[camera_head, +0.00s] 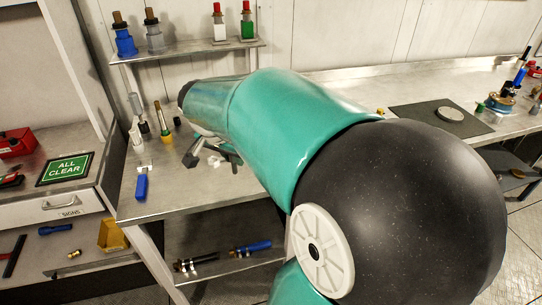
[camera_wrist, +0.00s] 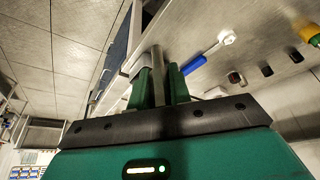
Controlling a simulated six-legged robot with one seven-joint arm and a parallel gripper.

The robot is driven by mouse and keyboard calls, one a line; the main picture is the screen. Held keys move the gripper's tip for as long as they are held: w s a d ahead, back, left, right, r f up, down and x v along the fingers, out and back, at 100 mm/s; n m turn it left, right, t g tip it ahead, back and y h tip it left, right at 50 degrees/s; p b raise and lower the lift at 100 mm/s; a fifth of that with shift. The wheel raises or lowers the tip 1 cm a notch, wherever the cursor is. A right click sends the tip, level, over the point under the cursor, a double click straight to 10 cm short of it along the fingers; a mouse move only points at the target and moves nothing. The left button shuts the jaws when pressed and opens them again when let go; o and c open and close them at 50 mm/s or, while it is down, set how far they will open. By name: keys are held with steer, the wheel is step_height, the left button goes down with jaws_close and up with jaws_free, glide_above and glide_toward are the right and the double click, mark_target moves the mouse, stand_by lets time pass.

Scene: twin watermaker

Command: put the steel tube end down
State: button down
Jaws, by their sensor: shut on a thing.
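In the wrist view my gripper (camera_wrist: 158,86) has its two green fingers closed around the steel tube (camera_wrist: 158,62). The tube is a plain grey cylinder between the fingers, and its far end sticks out past the fingertips. Its lower part is hidden by the black edge of my gripper. The tube appears close to the bench edge in this view, but I cannot tell whether it touches anything. In the head view my arm covers most of the gripper area, and I cannot make out the tube clearly there.
A blue-handled tool (camera_head: 141,186) lies on the metal bench (camera_head: 165,200); its handle also shows in the wrist view (camera_wrist: 199,61). Small bottles stand at the bench's back left. A raised shelf (camera_head: 185,50) holds several fittings. A dark mat (camera_head: 412,114) with a grey disc lies to the right.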

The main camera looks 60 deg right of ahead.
steer(key=shift+m, duration=0.4)
steer(key=s+d+f, duration=0.1)
steer(key=d+f, duration=0.1)
steer(key=d, duration=0.2)
steer(key=s+d+f, duration=0.2)
steer(key=d+f, duration=0.1)
steer(key=d, duration=0.2)
steer(key=s+d+f, duration=0.2)
steer(key=d+f, duration=0.1)
steer(key=d, duration=0.1)
steer(key=shift+d, duration=0.2)
steer(key=shift+w+d+f, duration=0.15)
steer(key=shift+d+f, duration=0.1)
steer(key=shift+f, duration=1.65)
steer(key=shift+f, duration=0.1)
